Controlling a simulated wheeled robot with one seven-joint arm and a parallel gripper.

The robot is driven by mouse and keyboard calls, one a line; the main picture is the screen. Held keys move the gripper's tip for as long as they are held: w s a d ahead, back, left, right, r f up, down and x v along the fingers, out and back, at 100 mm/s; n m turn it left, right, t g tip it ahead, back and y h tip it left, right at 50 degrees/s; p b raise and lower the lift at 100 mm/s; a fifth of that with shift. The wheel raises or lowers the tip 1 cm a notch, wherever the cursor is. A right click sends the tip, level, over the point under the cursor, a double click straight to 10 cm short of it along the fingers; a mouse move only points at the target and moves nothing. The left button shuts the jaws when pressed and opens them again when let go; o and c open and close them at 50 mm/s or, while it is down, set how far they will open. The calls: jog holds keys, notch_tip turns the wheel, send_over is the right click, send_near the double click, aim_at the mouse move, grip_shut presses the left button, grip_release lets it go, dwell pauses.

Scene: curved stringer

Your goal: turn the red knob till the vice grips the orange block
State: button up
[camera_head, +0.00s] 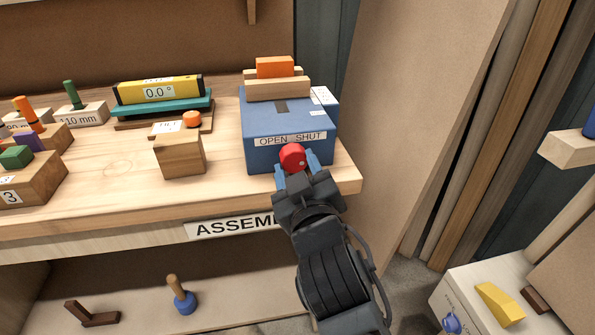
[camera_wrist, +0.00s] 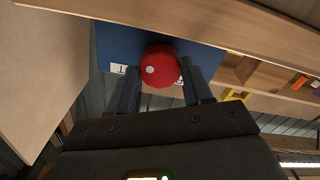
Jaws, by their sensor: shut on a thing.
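The red knob (camera_head: 293,157) is on the front of the blue vice body (camera_head: 262,125), below a label reading OPEN and SHUT. My gripper (camera_head: 297,172) is shut on the knob, a finger on either side. In the wrist view the red knob (camera_wrist: 160,66) with its pale dot sits between the two fingers (camera_wrist: 160,88). The orange block (camera_head: 275,67) rests at the top of the vice, between or behind wooden jaws (camera_head: 278,89). I cannot tell whether the jaws touch it.
Left of the vice stand a wooden block (camera_head: 180,156), a yellow level (camera_head: 160,90) on a teal base and several pegged blocks. A tall panel (camera_head: 385,120) rises close on the right. The lower shelf (camera_head: 130,300) holds a blue-based peg (camera_head: 184,300).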

jog(key=shift+f, duration=0.15)
jog(key=o, duration=1)
jog(key=shift+o, duration=0.2)
jog(key=shift+s, duration=0.1)
jog(key=v, duration=0.7)
jog(key=shift+s, duration=0.3)
jog(key=shift+d, duration=0.15)
